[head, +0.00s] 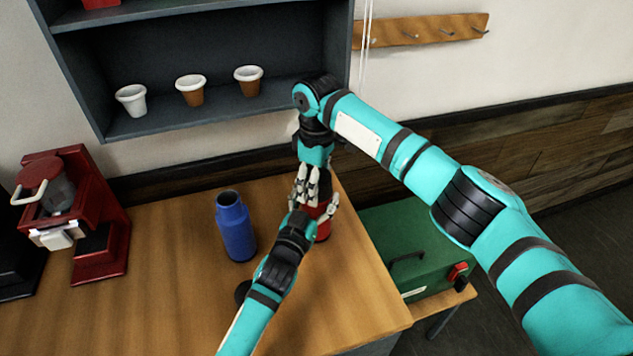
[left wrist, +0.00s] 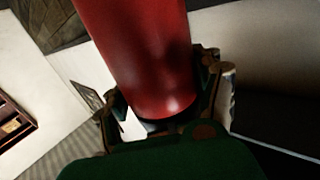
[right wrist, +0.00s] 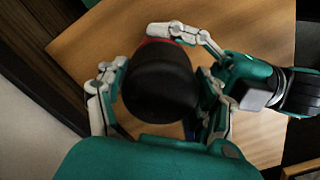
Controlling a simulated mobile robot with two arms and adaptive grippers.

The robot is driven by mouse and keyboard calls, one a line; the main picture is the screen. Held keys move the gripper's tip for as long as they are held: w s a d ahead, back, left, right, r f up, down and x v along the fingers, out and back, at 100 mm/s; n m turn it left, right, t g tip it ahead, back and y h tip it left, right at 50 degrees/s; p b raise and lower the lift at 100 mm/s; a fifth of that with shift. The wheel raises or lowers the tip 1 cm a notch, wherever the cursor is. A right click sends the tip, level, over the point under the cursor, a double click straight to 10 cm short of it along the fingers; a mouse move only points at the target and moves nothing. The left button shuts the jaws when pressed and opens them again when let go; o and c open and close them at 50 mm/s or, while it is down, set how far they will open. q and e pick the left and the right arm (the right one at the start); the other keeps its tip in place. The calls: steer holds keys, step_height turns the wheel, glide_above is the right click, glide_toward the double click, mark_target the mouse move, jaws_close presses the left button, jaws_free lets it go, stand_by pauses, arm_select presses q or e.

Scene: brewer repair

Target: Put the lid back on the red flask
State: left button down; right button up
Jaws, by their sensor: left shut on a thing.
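The red flask (head: 323,230) stands near the table's back right edge, mostly hidden by my grippers in the head view. My left gripper (head: 318,207) is shut around its body, and the red body fills the left wrist view (left wrist: 145,60). The black lid (right wrist: 160,85) shows from above in the right wrist view, over the flask, with a thin red strip beyond its edge. My right gripper (head: 311,183) points down above the flask, its fingers on either side of the lid. Whether they press on the lid, and whether the lid is seated, I cannot tell.
A blue flask (head: 235,228) stands to the left on the wooden table (head: 170,300). A red brewer (head: 98,240) is at the far left. A green case (head: 405,240) lies right of the table. A shelf (head: 200,118) with small pots is behind.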

steer(key=c, duration=0.4)
steer(key=o, duration=1.4)
steer(key=shift+r, duration=2.25)
steer(key=shift+c, duration=0.8)
step_height(320, 180, up, 4)
steer(key=shift+f, duration=0.25)
steer(key=shift+f, duration=0.1)
steer(key=shift+f, duration=3.95)
